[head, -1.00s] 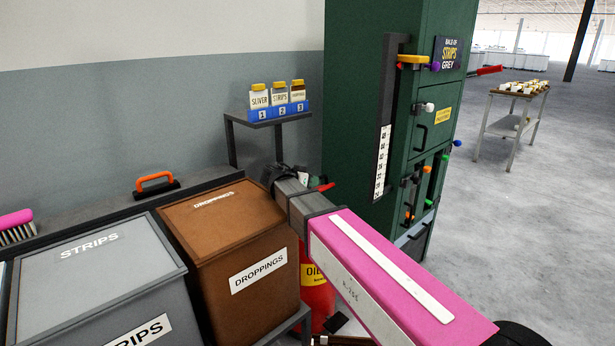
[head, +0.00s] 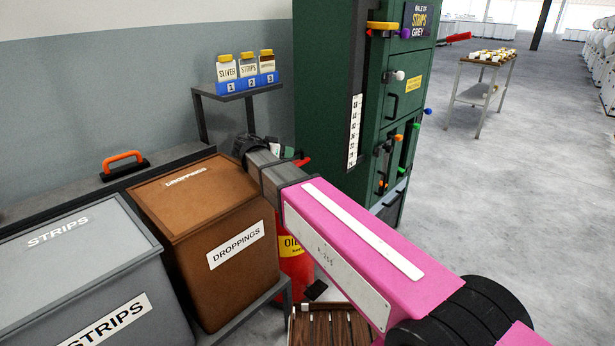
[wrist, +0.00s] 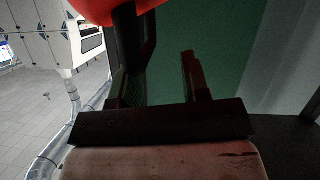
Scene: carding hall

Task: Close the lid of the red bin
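The red bin (head: 294,262) stands right of the brown bin in the head view, with a yellow label starting "OI". My pink arm and the brown bin hide much of it. A small red edge (head: 302,162) shows just behind my wrist; I cannot tell whether it is the lid. My gripper (head: 262,146) is above and beyond the red bin, its fingers mostly hidden in the head view. In the wrist view my gripper (wrist: 160,72) has its two dark fingers apart with nothing between them. A rounded red surface (wrist: 95,10), perhaps the lid, is at the top by the left finger.
A brown DROPPINGS bin (head: 200,262) and grey STRIPS bin (head: 70,275) stand left. A small shelf (head: 240,92) holds labelled jars. The green machine (head: 325,80) stands close behind my arm. A dark slatted object (head: 330,328) is low in front.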

